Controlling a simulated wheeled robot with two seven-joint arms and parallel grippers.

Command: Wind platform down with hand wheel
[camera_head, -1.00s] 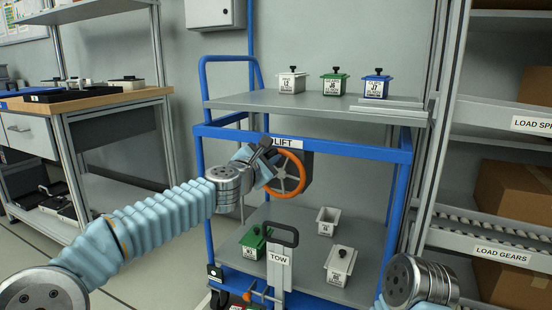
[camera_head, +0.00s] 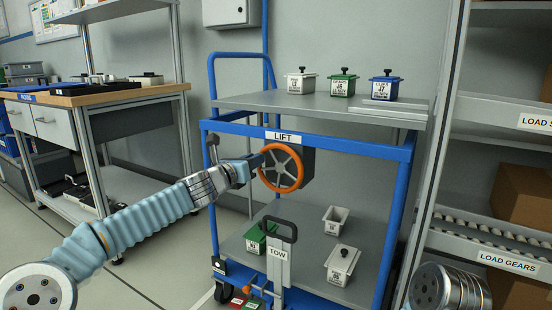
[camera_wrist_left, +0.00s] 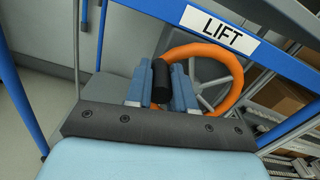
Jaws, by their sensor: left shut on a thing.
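The orange hand wheel (camera_head: 300,170) with grey spokes is on the blue lift cart frame, below the LIFT label (camera_head: 280,136). In the left wrist view the wheel (camera_wrist_left: 236,90) shows behind my left gripper (camera_wrist_left: 161,85), whose blue fingers are shut on the wheel's black handle (camera_wrist_left: 161,72). In the head view my left gripper (camera_head: 257,161) is at the wheel's left side. The grey platform (camera_head: 250,101) is the cart's top deck and carries a white, a green and a blue lidded box (camera_head: 385,88). My right gripper is out of view; only part of that arm shows at the lower right.
The cart's lower shelf (camera_head: 305,231) holds a green box (camera_head: 255,238) and white boxes (camera_head: 342,264). The TOW handle (camera_head: 279,256) stands at its front. A workbench (camera_head: 100,95) is at the left, and a roller rack (camera_head: 490,232) is close on the right.

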